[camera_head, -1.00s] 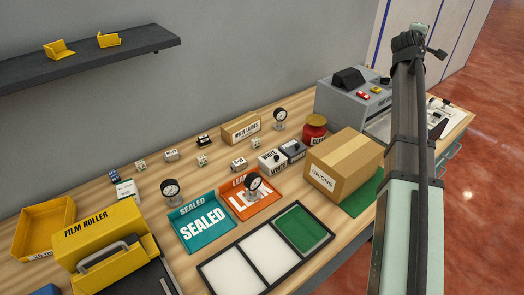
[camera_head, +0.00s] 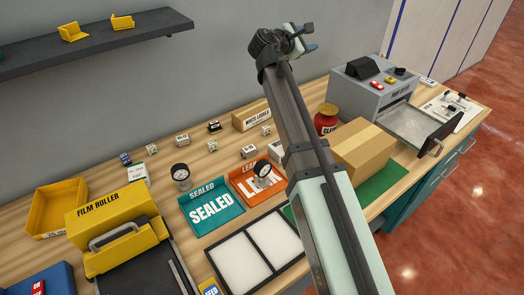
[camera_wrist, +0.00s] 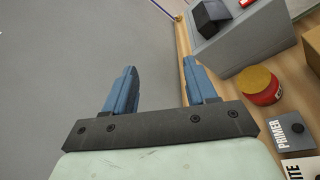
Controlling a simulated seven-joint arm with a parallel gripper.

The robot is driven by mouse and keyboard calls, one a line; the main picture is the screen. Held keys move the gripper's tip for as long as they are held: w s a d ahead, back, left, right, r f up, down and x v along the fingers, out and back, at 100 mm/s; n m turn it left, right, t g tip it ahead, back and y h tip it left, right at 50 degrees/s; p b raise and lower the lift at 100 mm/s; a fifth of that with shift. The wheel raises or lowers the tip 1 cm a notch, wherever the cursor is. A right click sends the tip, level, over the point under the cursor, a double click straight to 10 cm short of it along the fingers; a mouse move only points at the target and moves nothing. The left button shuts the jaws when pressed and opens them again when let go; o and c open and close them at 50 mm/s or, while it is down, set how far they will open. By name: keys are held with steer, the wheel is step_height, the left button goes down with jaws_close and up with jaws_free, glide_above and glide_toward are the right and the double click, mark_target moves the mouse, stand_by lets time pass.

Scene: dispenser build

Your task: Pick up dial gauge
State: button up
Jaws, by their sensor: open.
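One dial gauge (camera_head: 181,174), with a white face and black rim, stands upright on the table behind the teal SEALED tray (camera_head: 213,211). A second dial gauge (camera_head: 262,171) stands in the orange LEAK tray (camera_head: 243,184). The third gauge, seen earlier at the back of the table, is hidden behind my arm. My gripper (camera_head: 307,39) is raised high above the back of the table, well away from both visible gauges. In the wrist view my gripper (camera_wrist: 160,84) has its blue fingers wide apart with nothing between them. No gauge shows in the wrist view.
A red jar (camera_head: 326,118), a cardboard box (camera_head: 366,153) and a grey machine (camera_head: 372,97) stand to the right. A yellow film roller (camera_head: 112,222) and yellow bin (camera_head: 59,205) are at the left. A dark shelf (camera_head: 90,46) hangs on the wall.

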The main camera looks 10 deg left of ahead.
steer(key=s+a+f+n, duration=0.3)
steer(key=s+a+n, duration=0.2)
steer(key=s+a, duration=1.2)
steer(key=n+g, duration=0.2)
steer(key=g, duration=0.1)
glide_toward(266, 168)
steer(key=w+f, duration=0.1)
steer(key=w+d+f, duration=0.1)
steer(key=w, duration=0.1)
steer(key=w+d+f, duration=0.1)
steer(key=w, duration=0.1)
steer(key=shift+w+f, duration=0.1)
steer(key=shift+f, duration=0.25)
steer(key=shift+x, duration=2.6)
steer(key=shift+d, duration=0.15)
steer(key=shift+r, duration=0.1)
jaws_close()
